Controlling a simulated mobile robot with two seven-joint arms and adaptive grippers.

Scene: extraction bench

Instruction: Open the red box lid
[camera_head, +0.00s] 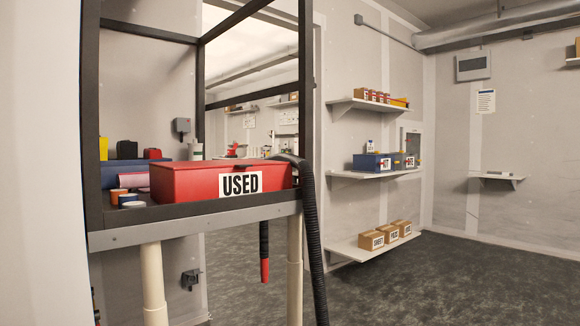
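The red box (185,184) stands on a dark bench inside a black frame, left of the picture's middle. Its front carries a white label reading "USED". Its lid (215,166) lies flat over the top and looks closed, with a small dark tab at the front edge. The inside of the box is hidden. Neither of my grippers shows in the head view.
Black posts (306,90) rise at the bench's corners. A black hose (309,220) hangs at its right end. Small rolls (131,200) and a blue case (120,172) sit left of the box. Wall shelves (372,174) hold boxes at right. The floor (450,285) there is clear.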

